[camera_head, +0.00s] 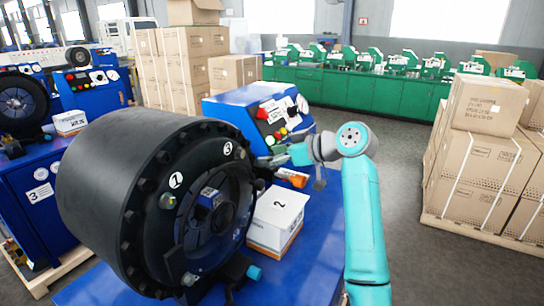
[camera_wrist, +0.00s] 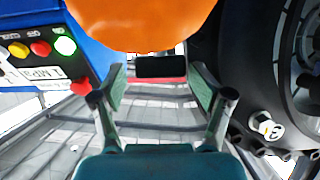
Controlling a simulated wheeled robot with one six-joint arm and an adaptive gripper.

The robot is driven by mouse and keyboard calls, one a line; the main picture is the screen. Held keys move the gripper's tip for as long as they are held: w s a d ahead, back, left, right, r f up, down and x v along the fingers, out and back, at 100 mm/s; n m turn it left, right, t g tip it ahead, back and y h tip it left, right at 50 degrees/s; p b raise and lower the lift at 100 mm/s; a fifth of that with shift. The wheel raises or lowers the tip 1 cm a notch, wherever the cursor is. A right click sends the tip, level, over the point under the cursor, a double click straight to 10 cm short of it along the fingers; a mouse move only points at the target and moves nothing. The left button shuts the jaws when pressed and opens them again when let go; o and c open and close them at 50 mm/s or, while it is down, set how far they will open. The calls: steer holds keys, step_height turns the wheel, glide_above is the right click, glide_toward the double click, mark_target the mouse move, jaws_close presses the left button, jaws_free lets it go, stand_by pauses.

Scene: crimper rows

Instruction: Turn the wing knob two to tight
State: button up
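The large black crimper head (camera_head: 110,190) stands at the left, its round face toward the right. Labels "1" (camera_head: 176,180) and "3" (camera_head: 228,148) show on the face. A small knob (camera_head: 167,201) sits below label 1, and another fitting (camera_head: 188,279) sits low on the rim. I cannot tell which is wing knob two; no "2" label shows on the face. My gripper (camera_head: 272,158) is beside the face's upper right edge, pointing left. In the wrist view my gripper (camera_wrist: 160,95) has its fingers apart with nothing clearly between them. A numbered fitting (camera_wrist: 265,125) shows at right.
An orange object (camera_head: 292,178) is just below my gripper; it looms large in the wrist view (camera_wrist: 145,22). A white box marked "2" (camera_head: 278,218) stands on the blue bench (camera_head: 310,265). A blue control panel (camera_head: 262,115) is behind. Cartons (camera_head: 480,165) stand at right.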

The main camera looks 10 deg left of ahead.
stand_by(0.3)
steer(key=shift+v, duration=3.95)
